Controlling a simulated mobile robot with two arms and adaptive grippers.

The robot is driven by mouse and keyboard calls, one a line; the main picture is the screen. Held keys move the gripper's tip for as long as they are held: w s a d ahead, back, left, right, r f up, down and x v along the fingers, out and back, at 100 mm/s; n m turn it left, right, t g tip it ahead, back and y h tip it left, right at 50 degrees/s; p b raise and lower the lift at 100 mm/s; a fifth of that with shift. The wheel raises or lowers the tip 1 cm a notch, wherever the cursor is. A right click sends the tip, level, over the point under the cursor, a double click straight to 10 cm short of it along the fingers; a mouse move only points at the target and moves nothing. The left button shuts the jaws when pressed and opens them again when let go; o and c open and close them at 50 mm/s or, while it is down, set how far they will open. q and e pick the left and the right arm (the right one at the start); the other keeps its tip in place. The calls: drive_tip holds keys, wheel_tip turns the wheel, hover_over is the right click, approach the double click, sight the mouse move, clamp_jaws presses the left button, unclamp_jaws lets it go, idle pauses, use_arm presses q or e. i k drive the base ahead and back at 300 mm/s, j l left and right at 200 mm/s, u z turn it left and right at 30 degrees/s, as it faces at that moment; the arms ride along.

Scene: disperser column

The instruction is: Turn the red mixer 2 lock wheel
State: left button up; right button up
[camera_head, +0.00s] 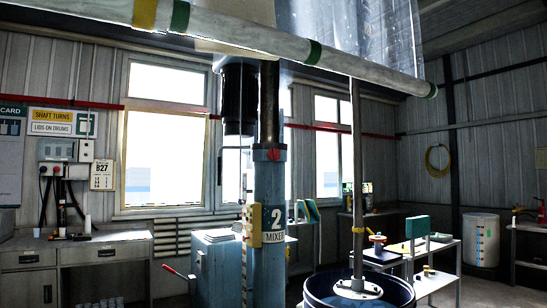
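The mixer 2 column (269,200) is a blue upright post bearing a "2 MIXER" sign. A small red part (273,154), which looks like the lock wheel, sits near the top of the blue section, just below the dark inner shaft (269,105). It is too small to tell its exact shape or turn position. Neither of my grippers is in view.
A pale pipe (265,38) with coloured bands crosses the upper view. A mixing shaft (357,180) stands in a blue drum (400,290) at the lower right. A red-handled lever (175,272) juts out left of the column. A desk (110,255) stands at the left.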

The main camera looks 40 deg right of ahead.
sight(274, 155)
drive_tip(key=i+l+z, duration=0.45)
drive_tip(key=i, duration=0.15)
drive_tip(key=i+l+z, duration=0.1)
drive_tip(key=i+z, duration=0.35)
drive_tip(key=i, duration=0.85)
drive_tip(key=i+j+u, duration=0.1)
drive_tip(key=i, duration=0.65)
drive_tip(key=i+j+u, duration=0.1)
drive_tip(key=i, duration=0.65)
